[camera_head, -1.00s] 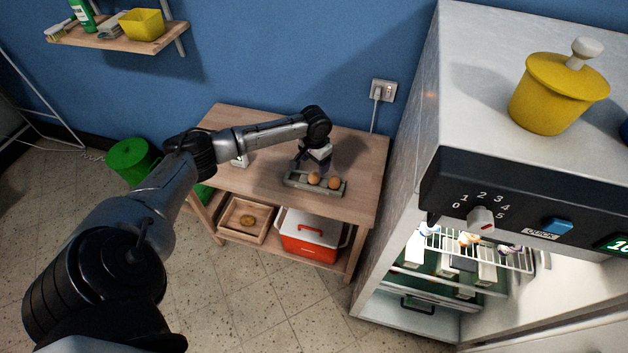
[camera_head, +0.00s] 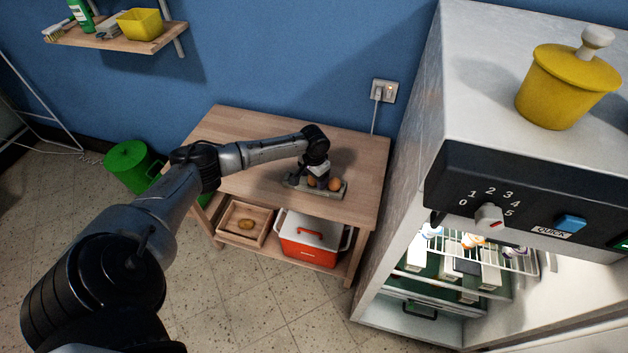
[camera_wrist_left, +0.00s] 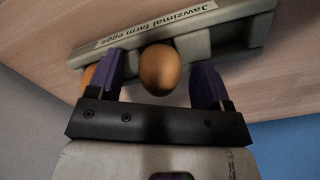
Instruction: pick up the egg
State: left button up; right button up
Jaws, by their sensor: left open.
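A grey egg carton (camera_head: 341,193) lies on the wooden table, with two brown eggs in view. The right egg (camera_head: 335,185) shows clearly. The left egg (camera_head: 311,181) is partly hidden by my left gripper (camera_head: 315,178), which is low over the carton. In the left wrist view the gripper (camera_wrist_left: 159,84) is open, its two purple fingers on either side of a brown egg (camera_wrist_left: 159,70). Gaps show between the egg and both fingers. Another egg (camera_wrist_left: 88,75) is mostly hidden behind the left finger. The carton (camera_wrist_left: 232,30) also shows there, with printed lettering. My right gripper is out of view.
The wooden table (camera_head: 365,150) has bare room around the carton. Its lower shelf holds a wooden tray (camera_head: 229,232) and a red and white cooler (camera_head: 310,247). A tall fridge (camera_head: 400,200) stands open at the right. A green bin (camera_head: 127,165) is at the left.

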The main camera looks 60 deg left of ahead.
pick_arm(q)
jog(key=shift+c, duration=0.3)
jog(key=c, duration=1)
jog(key=shift+o, duration=0.2)
